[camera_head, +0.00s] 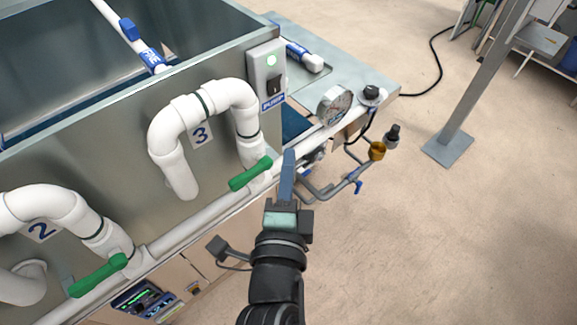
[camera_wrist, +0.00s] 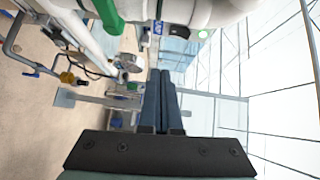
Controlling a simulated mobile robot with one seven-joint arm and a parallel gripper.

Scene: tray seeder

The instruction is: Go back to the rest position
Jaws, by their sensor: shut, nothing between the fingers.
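My gripper (camera_head: 289,158) is shut and empty, its blue-grey fingers pointing away from me in the head view. It is in front of the machine's pipe rail, just right of the green valve handle (camera_head: 250,173) under the pipe marked 3. I cannot tell whether it touches the handle. In the wrist view the fingers of my gripper (camera_wrist: 162,75) lie side by side, and a green handle (camera_wrist: 107,14) shows at the upper left.
A second green handle (camera_head: 98,275) is at the lower left. The pump switch box (camera_head: 267,75), a pressure gauge (camera_head: 334,104) and thin pipes with a blue valve (camera_head: 358,186) are close by. A metal post (camera_head: 475,85) stands at right. Floor (camera_head: 440,240) at right is clear.

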